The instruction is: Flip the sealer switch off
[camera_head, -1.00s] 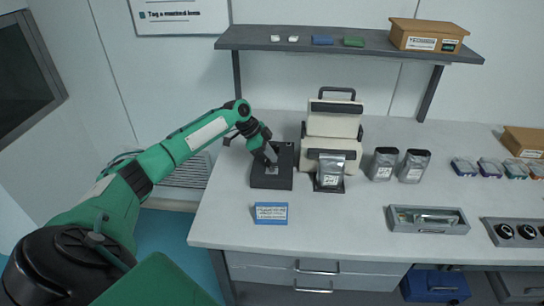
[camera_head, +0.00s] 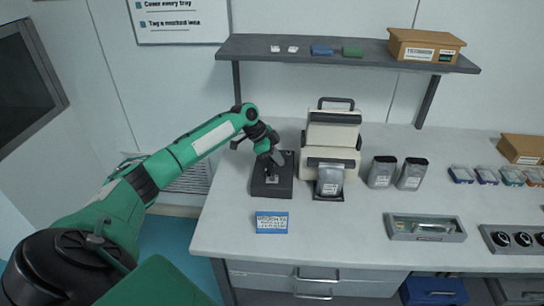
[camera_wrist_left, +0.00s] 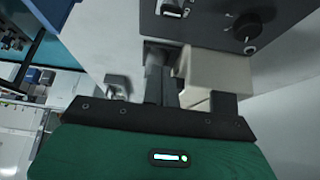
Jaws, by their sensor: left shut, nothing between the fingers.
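The cream sealer (camera_head: 330,135) with a black top handle stands on the table, a grey pouch (camera_head: 330,182) at its front. To its left is a black box (camera_head: 259,188) with a small grey switch plate (camera_head: 271,179) on top; the switch's position is too small to read. My left gripper (camera_head: 277,160) is shut and empty, pointing down above the back of this box, apart from the switch plate. In the wrist view, its fingers (camera_wrist_left: 162,88) are together. A dark panel (camera_wrist_left: 205,25) there shows a round knob (camera_wrist_left: 250,30) and a small pale fitting (camera_wrist_left: 172,9). My right gripper is out of view.
A blue-white card (camera_head: 271,222) lies in front of the box. Two grey pouches (camera_head: 382,171) stand right of the sealer, and a grey tray (camera_head: 425,237) lies in front of them. A shelf (camera_head: 345,60) overhangs the back. The table's front left is mostly clear.

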